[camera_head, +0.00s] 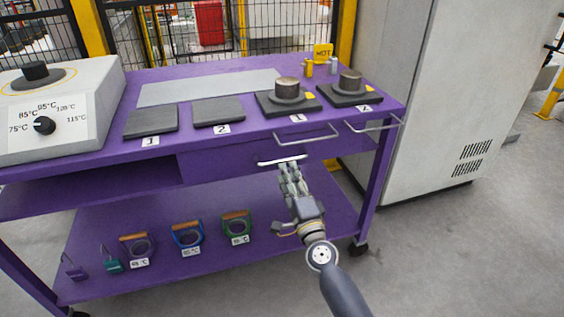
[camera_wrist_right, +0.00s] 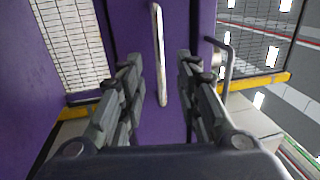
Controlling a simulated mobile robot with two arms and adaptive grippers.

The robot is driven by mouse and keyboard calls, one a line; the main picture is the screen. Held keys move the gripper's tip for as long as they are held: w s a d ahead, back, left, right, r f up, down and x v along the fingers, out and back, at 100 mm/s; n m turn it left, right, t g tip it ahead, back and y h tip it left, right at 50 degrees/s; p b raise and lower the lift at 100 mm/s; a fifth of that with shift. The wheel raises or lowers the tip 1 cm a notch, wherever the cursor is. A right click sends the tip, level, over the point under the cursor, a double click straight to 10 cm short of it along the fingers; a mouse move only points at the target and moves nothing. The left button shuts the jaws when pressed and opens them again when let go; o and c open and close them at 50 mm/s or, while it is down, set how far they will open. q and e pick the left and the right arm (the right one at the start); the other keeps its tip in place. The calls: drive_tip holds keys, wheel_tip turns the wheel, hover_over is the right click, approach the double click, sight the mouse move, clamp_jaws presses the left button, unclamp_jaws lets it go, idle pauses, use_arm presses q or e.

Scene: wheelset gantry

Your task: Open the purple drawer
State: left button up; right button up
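The purple drawer (camera_head: 230,160) is set under the top of the purple cart, and its front looks flush with the frame. Its pale bar handle (camera_head: 282,161) stands out from the front. My right gripper (camera_head: 289,168) is at the handle, coming from the front and below. In the right wrist view, my right gripper (camera_wrist_right: 160,75) is open, with a finger on each side of the handle (camera_wrist_right: 158,50) and gaps between. The drawer front (camera_wrist_right: 175,120) is behind it. My left gripper is not in view.
Two wire handles (camera_head: 305,135) (camera_head: 373,125) stick out from the tabletop's front edge above the drawer. Hot plates with metal weights (camera_head: 288,88) stand on top. A dial device (camera_head: 55,110) is at left, a grey cabinet (camera_head: 440,100) at right. Padlocks and hasps lie below.

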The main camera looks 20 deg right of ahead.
sight(282, 161)
drive_tip(key=w, duration=0.4)
drive_tip(key=w+r, duration=0.1)
drive_tip(key=w, duration=0.1)
drive_tip(key=shift+b, duration=0.3)
clamp_jaws()
